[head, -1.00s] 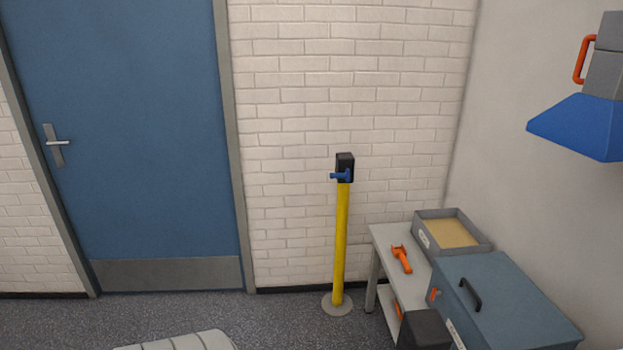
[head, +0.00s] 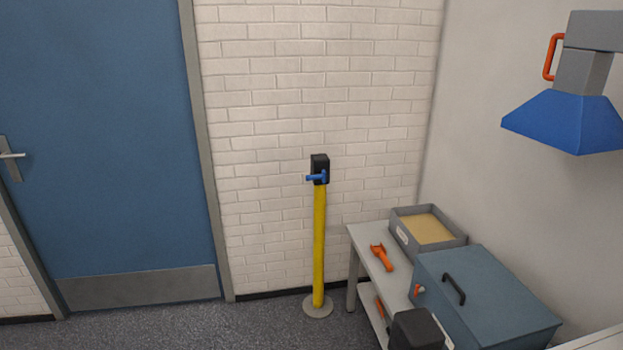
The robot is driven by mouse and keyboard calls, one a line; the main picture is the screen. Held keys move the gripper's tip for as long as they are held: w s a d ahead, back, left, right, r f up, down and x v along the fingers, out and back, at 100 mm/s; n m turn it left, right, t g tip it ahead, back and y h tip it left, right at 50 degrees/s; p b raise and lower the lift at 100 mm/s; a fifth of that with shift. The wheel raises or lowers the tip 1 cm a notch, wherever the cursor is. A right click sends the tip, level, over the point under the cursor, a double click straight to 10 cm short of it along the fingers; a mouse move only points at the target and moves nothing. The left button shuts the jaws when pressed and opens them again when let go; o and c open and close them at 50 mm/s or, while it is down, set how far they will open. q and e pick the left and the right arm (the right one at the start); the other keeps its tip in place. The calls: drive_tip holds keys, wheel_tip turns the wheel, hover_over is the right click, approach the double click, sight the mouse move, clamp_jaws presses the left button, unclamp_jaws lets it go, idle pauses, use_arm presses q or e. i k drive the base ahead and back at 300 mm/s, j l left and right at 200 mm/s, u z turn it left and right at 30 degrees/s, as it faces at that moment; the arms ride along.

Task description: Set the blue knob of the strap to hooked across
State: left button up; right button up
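The blue knob (head: 316,178) sits on the front of a black strap head (head: 320,163). The head is on top of an upright yellow post (head: 319,245) with a round grey base (head: 318,306) on the floor. The post stands in front of the white brick wall, between the door and the bench. The knob sticks out a little to the left of the head. I see no strap stretched out from it. Neither of my grippers is in view.
A blue door (head: 105,150) is at left. A low grey bench (head: 360,243) at right holds an orange tool (head: 382,256), a grey tray (head: 402,240) and a blue-grey box (head: 500,300). A blue hood (head: 565,120) hangs upper right. Floor left of the post is clear.

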sight(322, 177)
drive_tip(key=i+j, duration=0.3)
drive_tip(key=i+j+z, duration=0.15)
drive_tip(key=j, duration=0.35)
drive_tip(key=i+j, duration=0.35)
drive_tip(key=j+z, duration=0.05)
